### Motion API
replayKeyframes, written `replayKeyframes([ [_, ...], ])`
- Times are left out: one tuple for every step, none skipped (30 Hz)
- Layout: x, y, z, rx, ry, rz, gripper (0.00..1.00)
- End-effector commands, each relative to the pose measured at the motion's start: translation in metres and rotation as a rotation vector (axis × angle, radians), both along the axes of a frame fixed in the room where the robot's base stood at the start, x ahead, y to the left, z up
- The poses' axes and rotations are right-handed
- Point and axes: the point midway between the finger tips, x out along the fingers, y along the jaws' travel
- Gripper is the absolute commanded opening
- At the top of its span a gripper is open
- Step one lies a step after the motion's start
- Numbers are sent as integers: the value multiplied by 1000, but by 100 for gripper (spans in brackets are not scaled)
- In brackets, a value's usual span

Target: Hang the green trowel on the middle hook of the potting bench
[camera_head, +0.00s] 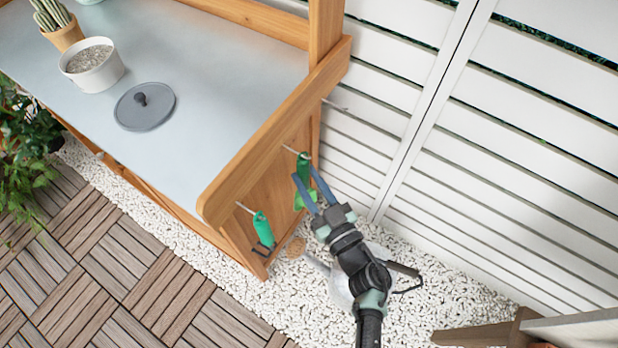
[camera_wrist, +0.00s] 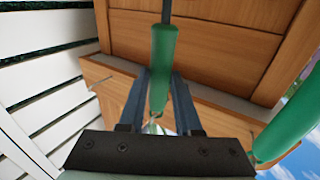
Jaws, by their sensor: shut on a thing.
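My gripper (camera_head: 306,174) is shut on the green trowel (camera_head: 304,161) by its handle, beside the end panel of the potting bench (camera_head: 283,172). In the wrist view the green handle (camera_wrist: 162,62) stands between my two blue fingers, with a dark shaft above and a small ring at its lower end. The middle hook (camera_head: 291,149) reaches the handle's top in the head view. I cannot tell whether the ring is around the hook. A lighter green patch shows behind my fingers.
Another green-handled tool (camera_head: 263,229) hangs on the near hook (camera_head: 243,207). The far hook (camera_head: 335,105) looks empty. A white slatted wall (camera_head: 480,150) stands close on the right. A pale watering can (camera_head: 340,287) stands on the gravel below my arm.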

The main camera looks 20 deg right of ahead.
Motion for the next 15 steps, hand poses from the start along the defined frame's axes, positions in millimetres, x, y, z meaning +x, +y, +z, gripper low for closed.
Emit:
replayKeyframes([
  [0, 0, 1, 0, -1, 0, 0],
  [0, 0, 1, 0, -1, 0, 0],
  [0, 0, 1, 0, -1, 0, 0],
  [0, 0, 0, 0, -1, 0, 0],
  [0, 0, 0, 0, -1, 0, 0],
  [0, 0, 0, 0, -1, 0, 0],
  [0, 0, 0, 0, -1, 0, 0],
  [0, 0, 0, 0, -1, 0, 0],
  [0, 0, 0, 0, -1, 0, 0],
  [0, 0, 0, 0, -1, 0, 0],
  [0, 0, 0, 0, -1, 0, 38],
  [0, 0, 0, 0, -1, 0, 45],
  [0, 0, 0, 0, -1, 0, 50],
  [0, 0, 0, 0, -1, 0, 56],
  [0, 0, 0, 0, 0, 0, 63],
])
